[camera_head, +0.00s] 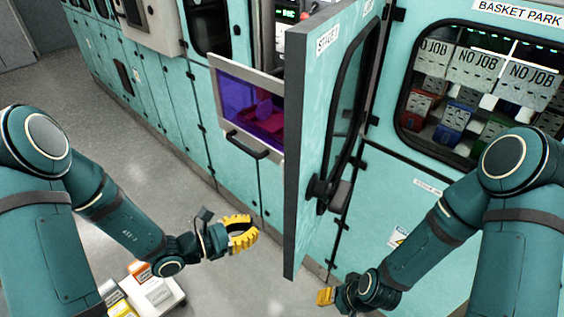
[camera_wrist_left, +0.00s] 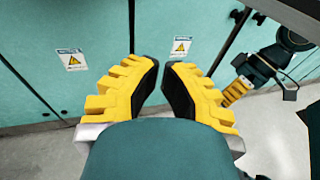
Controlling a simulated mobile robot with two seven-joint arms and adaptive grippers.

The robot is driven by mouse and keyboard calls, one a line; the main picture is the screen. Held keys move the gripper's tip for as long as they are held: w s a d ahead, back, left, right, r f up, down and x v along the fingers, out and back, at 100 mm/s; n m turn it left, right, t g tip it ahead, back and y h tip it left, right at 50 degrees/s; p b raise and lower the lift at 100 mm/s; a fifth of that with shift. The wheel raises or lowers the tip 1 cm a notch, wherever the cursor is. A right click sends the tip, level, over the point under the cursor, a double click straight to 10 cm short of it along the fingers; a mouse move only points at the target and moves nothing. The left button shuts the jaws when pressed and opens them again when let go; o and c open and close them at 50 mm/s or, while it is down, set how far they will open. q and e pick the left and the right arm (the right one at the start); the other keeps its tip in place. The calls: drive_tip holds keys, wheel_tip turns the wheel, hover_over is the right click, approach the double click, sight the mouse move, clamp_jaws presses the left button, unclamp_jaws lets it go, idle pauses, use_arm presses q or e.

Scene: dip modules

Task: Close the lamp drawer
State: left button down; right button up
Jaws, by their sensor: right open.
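The panel that appears to be the lamp drawer has a pale frame (camera_head: 245,75), a purple see-through window and a dark bar handle (camera_head: 247,146). It seems to stand out from the teal cabinet front; how far is hard to tell, as an open door hides its right side. My left gripper (camera_head: 246,234) is below the drawer, apart from it, with yellow fingers. In the left wrist view its fingertips (camera_wrist_left: 162,66) have a narrow empty gap between them. My right gripper (camera_head: 327,296) is low, to the right of the door's bottom edge, open; it also shows in the left wrist view (camera_wrist_left: 236,92).
A tall teal door (camera_head: 312,150) stands swung out between my arms, beside the drawer. The basket park window (camera_head: 483,85) is at the right. A box with coloured items (camera_head: 160,295) sits on the floor at lower left. The grey floor (camera_head: 150,185) left of the door is clear.

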use_arm(q)
drive_tip(key=w+a+r+n+t+y+p, duration=0.1)
drive_tip(key=w+a+r+n+t+y, duration=0.1)
drive_tip(key=w+a+r+n+t, duration=0.25)
drive_tip(key=w+d+r+m+p, duration=0.1)
drive_tip(key=w+d, duration=0.7)
drive_tip(key=w, duration=0.3)
drive_tip(key=shift+d+p, duration=0.35)
drive_tip(key=shift+d, duration=0.05)
use_arm(e)
drive_tip(key=r, duration=0.3)
drive_tip(key=shift+w+d+r, duration=0.1)
drive_tip(key=shift+d+r, duration=0.25)
drive_tip(key=shift+r, duration=0.05)
use_arm(q)
drive_tip(key=shift+w, duration=0.2)
use_arm(e)
drive_tip(key=shift+d, duration=0.1)
